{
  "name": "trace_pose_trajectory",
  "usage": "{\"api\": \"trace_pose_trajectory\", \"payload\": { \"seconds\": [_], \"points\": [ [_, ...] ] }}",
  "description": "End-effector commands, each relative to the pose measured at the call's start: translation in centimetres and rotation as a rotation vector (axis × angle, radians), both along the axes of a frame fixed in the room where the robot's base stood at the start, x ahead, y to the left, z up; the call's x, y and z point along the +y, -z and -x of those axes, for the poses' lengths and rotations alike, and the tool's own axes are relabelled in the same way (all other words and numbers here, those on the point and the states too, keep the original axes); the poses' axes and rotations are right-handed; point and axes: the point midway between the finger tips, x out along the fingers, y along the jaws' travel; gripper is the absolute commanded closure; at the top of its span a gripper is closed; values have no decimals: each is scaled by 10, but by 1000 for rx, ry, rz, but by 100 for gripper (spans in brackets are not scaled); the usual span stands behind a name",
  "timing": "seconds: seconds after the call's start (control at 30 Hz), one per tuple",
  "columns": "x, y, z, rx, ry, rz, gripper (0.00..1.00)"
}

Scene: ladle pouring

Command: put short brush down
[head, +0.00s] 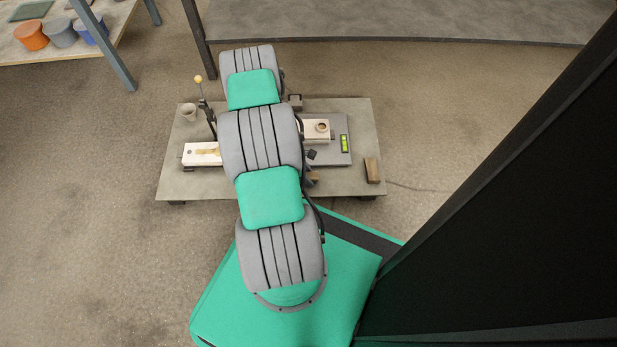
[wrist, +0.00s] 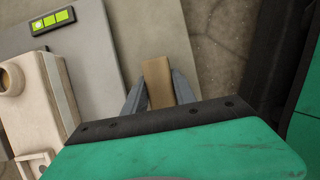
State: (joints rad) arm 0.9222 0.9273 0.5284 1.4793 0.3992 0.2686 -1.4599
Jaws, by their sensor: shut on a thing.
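My gripper (wrist: 158,92) is shut on the short brush (wrist: 155,70), a plain brown block-like piece seen between two grey fingers in the wrist view. Its lower end is hidden by my wrist. In the head view the brush (head: 313,176) shows as a small brown patch beside my arm, over the front part of the low grey table (head: 225,185). My arm hides most of the gripper there. I cannot tell whether the brush touches the table.
A brown block (head: 373,170) stands on the table's right side. A grey plate (head: 338,157) bears a green display (head: 344,143) and a pale mould (head: 310,136) with a round cup. A pale block (head: 200,160) and a small cup (head: 188,112) are on the left.

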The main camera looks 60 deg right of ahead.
Motion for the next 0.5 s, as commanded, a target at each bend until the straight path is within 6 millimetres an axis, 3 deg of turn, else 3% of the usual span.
{"api": "trace_pose_trajectory", "payload": {
  "seconds": [0.43,0.47,0.5],
  "points": [
    [0,11,0,0,0,-1,100],
    [0,10,0,0,0,-1,65],
    [0,9,0,0,0,-1,62]
  ]
}}
